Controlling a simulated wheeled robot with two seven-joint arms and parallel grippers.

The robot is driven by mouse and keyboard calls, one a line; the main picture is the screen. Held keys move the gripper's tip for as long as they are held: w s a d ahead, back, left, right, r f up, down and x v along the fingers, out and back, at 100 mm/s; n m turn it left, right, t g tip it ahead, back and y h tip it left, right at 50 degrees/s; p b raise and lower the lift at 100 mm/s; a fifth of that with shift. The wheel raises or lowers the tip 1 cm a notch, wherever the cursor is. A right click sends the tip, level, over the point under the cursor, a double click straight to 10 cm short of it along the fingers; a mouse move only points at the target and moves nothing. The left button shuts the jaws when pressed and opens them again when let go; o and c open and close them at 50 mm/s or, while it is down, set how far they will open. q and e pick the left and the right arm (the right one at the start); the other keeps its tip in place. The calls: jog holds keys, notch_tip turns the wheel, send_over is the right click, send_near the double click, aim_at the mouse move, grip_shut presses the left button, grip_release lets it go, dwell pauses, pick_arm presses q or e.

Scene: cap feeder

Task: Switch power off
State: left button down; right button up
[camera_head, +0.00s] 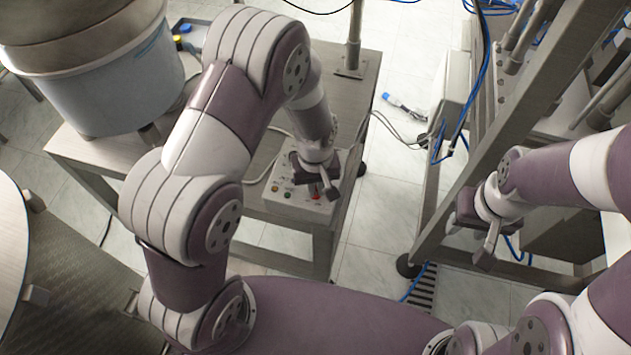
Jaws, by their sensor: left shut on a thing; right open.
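A light grey control box (285,194) with several small buttons and lamps sits on the front end of the metal table. A small red switch (316,197) shows at the right part of its face, partly covered. My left gripper (321,188) reaches down from above onto this part of the box and is shut on the red switch; the fingers hide most of the contact. The switch's position cannot be read. My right gripper (474,237) is open and empty, well to the right, in front of the metal frame.
A large round feeder bowl (105,85) stands at the left of the metal table (285,238). A metal post (354,40) rises at the table's back. A metal frame (470,130) with blue hoses stands at the right. Cables and a blue-ended connector (390,98) lie on the tiled floor.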

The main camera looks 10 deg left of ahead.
pick_arm(q)
jog(key=shift+n, duration=0.5)
jog(key=c, duration=1.2)
grip_release()
notch_tip(320, 180, up, 13)
jog(key=shift+f+p, duration=0.2)
jog(key=shift+p, duration=0.2)
